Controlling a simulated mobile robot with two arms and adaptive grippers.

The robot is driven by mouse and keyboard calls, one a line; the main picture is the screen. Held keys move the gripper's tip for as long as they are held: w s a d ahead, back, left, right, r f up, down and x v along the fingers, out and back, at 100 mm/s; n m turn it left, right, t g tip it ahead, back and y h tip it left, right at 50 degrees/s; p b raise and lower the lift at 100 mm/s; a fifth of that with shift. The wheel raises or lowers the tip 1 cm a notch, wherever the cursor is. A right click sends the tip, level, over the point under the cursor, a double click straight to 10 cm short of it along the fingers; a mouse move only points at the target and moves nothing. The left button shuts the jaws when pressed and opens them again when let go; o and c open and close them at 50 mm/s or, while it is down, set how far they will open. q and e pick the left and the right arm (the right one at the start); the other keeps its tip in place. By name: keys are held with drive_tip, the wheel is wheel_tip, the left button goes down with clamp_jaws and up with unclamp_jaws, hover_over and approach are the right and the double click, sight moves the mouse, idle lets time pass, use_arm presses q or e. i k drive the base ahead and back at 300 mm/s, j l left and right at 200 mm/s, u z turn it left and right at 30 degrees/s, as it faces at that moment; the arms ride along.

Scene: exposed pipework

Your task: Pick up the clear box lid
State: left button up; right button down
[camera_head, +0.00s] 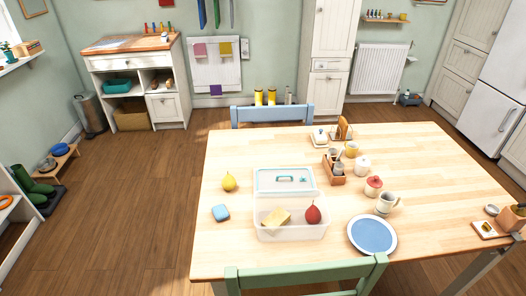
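The clear box lid (265,187) is a see-through rectangle with a teal handle. It appears to lie on the wooden table, just behind the clear box (290,232). The box is open at the top and holds a yellow block (275,217) and a red pear-shaped item (313,214). I cannot tell whether the lid's near edge touches the box. Neither of my grippers is in view.
A green chair (307,273) stands at the near edge, a blue chair (271,114) at the far edge.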

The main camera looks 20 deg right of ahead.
sight(265, 179)
drive_tip(key=i+l+z, duration=0.1)
drive_tip(key=z, duration=0.4)
drive_tip(key=i+z, duration=0.25)
drive_tip(key=z, duration=0.2)
